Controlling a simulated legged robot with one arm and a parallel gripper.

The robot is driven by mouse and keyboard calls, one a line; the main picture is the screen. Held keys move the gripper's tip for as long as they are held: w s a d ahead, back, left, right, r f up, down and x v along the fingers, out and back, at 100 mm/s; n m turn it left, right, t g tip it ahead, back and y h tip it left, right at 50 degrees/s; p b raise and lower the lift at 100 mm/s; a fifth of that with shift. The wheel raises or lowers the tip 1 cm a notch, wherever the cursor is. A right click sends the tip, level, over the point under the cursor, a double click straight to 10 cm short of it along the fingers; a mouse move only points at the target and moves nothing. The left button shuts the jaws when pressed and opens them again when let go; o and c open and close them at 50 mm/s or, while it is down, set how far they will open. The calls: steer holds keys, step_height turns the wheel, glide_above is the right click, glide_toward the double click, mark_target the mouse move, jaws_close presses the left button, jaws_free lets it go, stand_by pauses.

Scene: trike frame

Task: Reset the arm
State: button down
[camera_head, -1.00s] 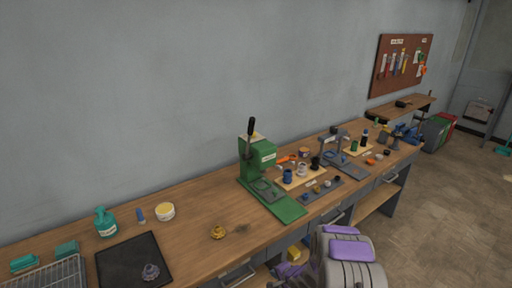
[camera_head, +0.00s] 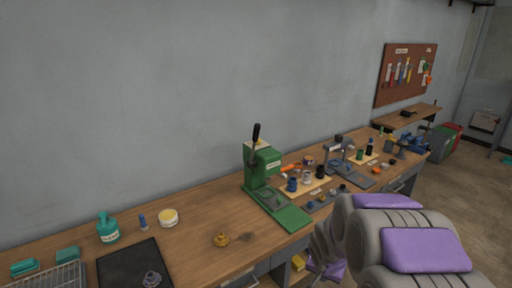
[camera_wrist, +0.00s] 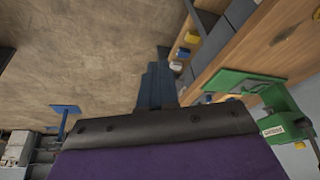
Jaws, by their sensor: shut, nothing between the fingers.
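My arm (camera_head: 405,250), grey with purple panels, is folded at the lower right of the head view, in front of the workbench's near edge. In the wrist view, the purple and black casing of my arm fills the bottom. My gripper (camera_wrist: 156,88) shows beyond it as dark, narrow fingers, close together and empty. The fingers appear over open floor, apart from the bench. I cannot make out the fingertips in the head view.
The long wooden workbench (camera_head: 190,248) runs along the wall. On it stand a green press (camera_head: 262,165), a teal bottle (camera_head: 108,229), a yellow-lidded tub (camera_head: 168,217), a brass part (camera_head: 221,240) and a black mat (camera_head: 128,264). Bare floor (camera_wrist: 75,60) lies beside the bench.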

steer(key=s+a+r+n+g, duration=0.2)
steer(key=s+r, duration=0.1)
steer(key=s, duration=0.8)
steer(key=s+a+r+n+g+y+b, duration=0.1)
steer(key=s+r, duration=0.3)
steer(key=s, duration=0.7)
steer(key=s+a+r+n+g, duration=0.2)
steer(key=s+r, duration=0.1)
steer(key=s, duration=0.9)
steer(key=shift+a+r+n+g+b, duration=0.3)
steer(key=shift+r+n+b, duration=0.05)
steer(key=shift+r+n, duration=0.05)
steer(key=shift+w, duration=0.15)
